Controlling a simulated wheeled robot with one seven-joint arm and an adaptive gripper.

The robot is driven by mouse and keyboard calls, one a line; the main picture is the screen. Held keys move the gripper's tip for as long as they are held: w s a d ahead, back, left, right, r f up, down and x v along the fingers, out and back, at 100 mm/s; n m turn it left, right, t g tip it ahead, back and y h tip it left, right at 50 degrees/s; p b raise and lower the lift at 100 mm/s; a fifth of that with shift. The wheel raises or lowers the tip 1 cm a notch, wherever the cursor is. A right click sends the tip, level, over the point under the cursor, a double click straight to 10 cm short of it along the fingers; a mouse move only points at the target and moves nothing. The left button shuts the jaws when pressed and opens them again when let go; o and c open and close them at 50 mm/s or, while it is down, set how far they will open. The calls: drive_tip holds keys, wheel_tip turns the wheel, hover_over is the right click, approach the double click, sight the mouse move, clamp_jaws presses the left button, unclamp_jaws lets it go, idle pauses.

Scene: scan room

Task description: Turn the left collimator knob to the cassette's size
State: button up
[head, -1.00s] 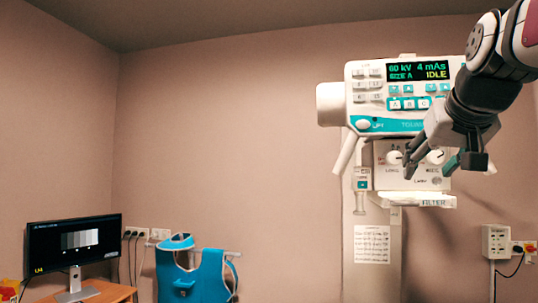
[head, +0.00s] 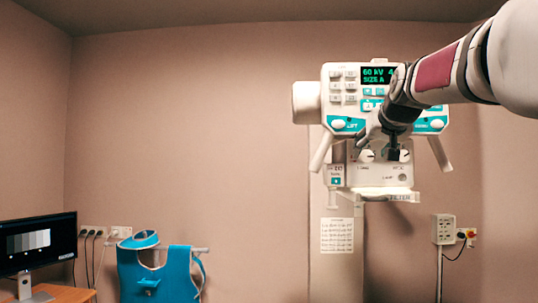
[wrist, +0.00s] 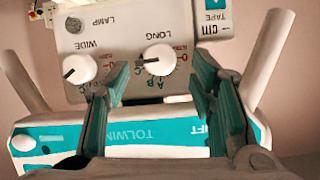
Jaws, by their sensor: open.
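The left collimator knob (head: 367,156), white and round, sits on the collimator's front panel (head: 378,176). In the upside-down wrist view this knob (wrist: 158,60) is marked LONG, and its dark pointer line points left in the picture. Letters A, B and C are printed around it; the exact mark it meets is unclear. My gripper (head: 377,150) is open in front of the panel. In the wrist view its fingers (wrist: 160,78) lie on either side of the knob, with no visible contact. The console display (head: 377,76) reads SIZE A. I see no cassette.
The right knob (head: 404,156), marked WIDE, sits close beside the left one; it shows beside a finger in the wrist view (wrist: 79,68). Handles (head: 322,150) stick out on both sides. A blue apron (head: 155,270) and a monitor (head: 38,243) are at lower left.

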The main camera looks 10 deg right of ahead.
sight(367, 155)
drive_tip(key=shift+x, duration=1.9)
drive_tip(key=shift+c, duration=0.5)
drive_tip(key=c, duration=1.1)
